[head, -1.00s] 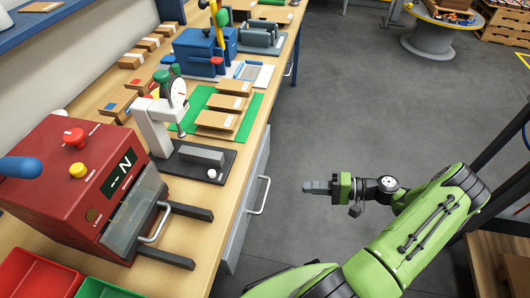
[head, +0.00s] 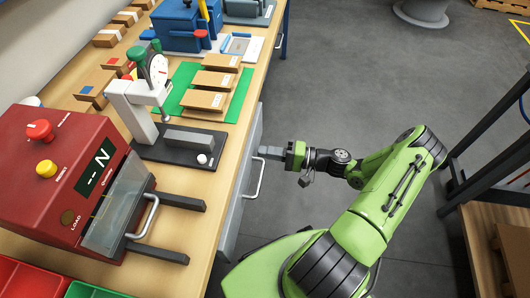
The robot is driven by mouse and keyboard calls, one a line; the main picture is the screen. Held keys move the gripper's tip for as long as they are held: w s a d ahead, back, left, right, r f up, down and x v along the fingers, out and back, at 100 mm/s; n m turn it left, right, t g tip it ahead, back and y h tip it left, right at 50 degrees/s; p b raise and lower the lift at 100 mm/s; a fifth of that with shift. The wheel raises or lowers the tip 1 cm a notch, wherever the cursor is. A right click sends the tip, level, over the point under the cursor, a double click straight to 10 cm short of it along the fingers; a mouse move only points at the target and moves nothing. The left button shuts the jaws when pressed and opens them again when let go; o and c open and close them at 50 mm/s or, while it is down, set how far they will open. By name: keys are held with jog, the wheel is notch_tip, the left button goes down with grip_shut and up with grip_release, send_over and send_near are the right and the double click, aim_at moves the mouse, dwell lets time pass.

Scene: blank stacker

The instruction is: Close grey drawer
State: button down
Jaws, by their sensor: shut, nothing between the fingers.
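The grey drawer (head: 234,218) is under the right edge of the wooden workbench, its front facing the open floor. Its bar handle (head: 260,178) stands out from the front. How far the drawer stands out is hard to tell from above. My gripper (head: 266,152) is shut and empty. It points left, with its fingertips at the drawer front close to the upper end of the handle. Whether the fingertips touch the front or the handle cannot be told.
On the bench stand a red tester box (head: 52,190), a dial gauge stand (head: 140,100), a green mat (head: 238,108) with brown blanks, and a blue box (head: 178,22). A dark rack (head: 480,135) stands at the right. The floor between is clear.

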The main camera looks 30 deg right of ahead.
aim_at(254, 150)
jog(key=shift+w+a, duration=0.25)
jog(key=shift+a, duration=0.1)
jog(key=x, duration=0.4)
jog(key=shift+w+a, duration=0.1)
jog(key=shift+a, duration=0.1)
jog(key=shift+r, duration=0.1)
